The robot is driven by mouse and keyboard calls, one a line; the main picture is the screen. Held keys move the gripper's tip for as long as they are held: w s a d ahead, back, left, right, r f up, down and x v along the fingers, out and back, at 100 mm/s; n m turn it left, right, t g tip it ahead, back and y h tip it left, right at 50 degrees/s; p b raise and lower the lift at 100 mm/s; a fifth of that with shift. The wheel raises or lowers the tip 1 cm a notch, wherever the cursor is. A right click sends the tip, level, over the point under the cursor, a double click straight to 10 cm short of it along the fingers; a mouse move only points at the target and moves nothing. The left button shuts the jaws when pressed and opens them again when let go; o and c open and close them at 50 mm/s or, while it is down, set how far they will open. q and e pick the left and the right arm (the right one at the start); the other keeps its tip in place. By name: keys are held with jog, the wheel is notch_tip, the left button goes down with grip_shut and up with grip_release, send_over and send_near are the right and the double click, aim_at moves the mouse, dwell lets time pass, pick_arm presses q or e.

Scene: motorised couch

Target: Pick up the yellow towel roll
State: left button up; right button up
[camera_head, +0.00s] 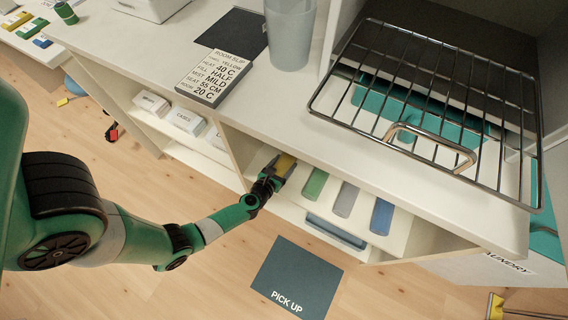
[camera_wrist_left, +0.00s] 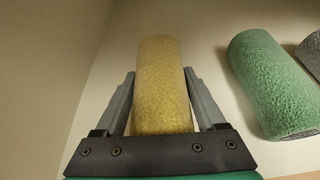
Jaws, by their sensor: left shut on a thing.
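The yellow towel roll (camera_wrist_left: 162,85) lies on a pale shelf and fills the space between my left gripper's two fingers in the left wrist view. In the head view the yellow roll (camera_head: 285,164) shows at the left end of a row of rolls in the open compartment under the counter. My left gripper (camera_head: 272,173) reaches into that compartment and is shut on the yellow roll; it also shows in the left wrist view (camera_wrist_left: 161,95). A green roll (camera_head: 315,184) lies just right of it, apart from the gripper; it also shows in the left wrist view (camera_wrist_left: 275,84). My right gripper is not in view.
A grey roll (camera_head: 345,198) and a blue roll (camera_head: 381,215) lie further right. The compartment's side wall (camera_wrist_left: 50,70) stands close on the left. The counter (camera_head: 290,100) overhangs the shelf. A wire rack (camera_head: 440,100) and a room slip block (camera_head: 213,77) sit above.

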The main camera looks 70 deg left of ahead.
aim_at(285, 163)
pick_arm(q)
jog(key=r+p, duration=0.2)
jog(key=r, duration=0.1)
jog(key=r+p, duration=0.1)
jog(key=shift+d+r+p, duration=0.2)
jog(key=shift+d+p, duration=0.15)
jog(key=shift+d, duration=0.05)
jog(key=s+d+r+p, duration=0.2)
jog(key=d+r+p, duration=0.5)
jog(key=d, duration=0.6)
jog(key=shift+r, duration=0.6)
